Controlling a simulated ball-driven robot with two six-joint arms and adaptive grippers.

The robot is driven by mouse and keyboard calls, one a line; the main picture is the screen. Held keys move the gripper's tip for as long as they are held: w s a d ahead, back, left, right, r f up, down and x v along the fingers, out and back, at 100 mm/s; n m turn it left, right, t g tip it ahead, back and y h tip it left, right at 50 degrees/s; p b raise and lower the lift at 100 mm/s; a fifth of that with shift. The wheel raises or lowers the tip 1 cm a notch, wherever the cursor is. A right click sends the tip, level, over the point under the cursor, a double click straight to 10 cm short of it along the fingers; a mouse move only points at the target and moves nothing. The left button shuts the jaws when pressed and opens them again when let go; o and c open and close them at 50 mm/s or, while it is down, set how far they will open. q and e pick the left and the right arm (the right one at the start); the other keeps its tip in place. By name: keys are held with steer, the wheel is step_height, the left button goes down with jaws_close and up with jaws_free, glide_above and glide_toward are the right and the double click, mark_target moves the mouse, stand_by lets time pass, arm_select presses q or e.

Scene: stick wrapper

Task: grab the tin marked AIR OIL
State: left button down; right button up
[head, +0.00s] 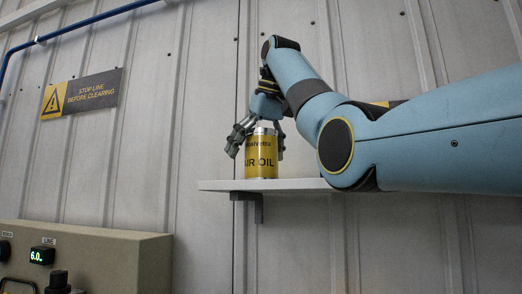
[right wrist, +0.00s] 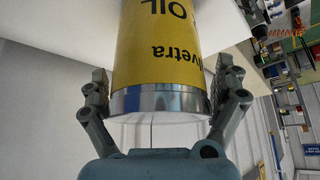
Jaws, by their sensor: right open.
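The yellow tin marked AIR OIL (head: 261,158) stands upright on a white wall shelf (head: 222,185) in the head view. My right gripper (head: 256,146) comes down over it from above, with a finger on either side of its upper part. In the right wrist view the tin (right wrist: 160,48) shows upside down with its silver rim between the two open fingers of the gripper (right wrist: 160,100). The right finger looks very close to the tin; I cannot tell whether it touches. My left gripper is not in view.
A sign reading STOP LINE BEFORE CLEARING (head: 80,94) hangs on the ribbed wall. A beige control box (head: 110,255) with a lit display stands at lower left. A blue pipe (head: 85,22) runs along the upper left. The shelf's left end is bare.

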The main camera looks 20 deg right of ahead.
steer(key=c, duration=1.5)
steer(key=shift+c, duration=0.2)
steer(key=shift+r, duration=0.1)
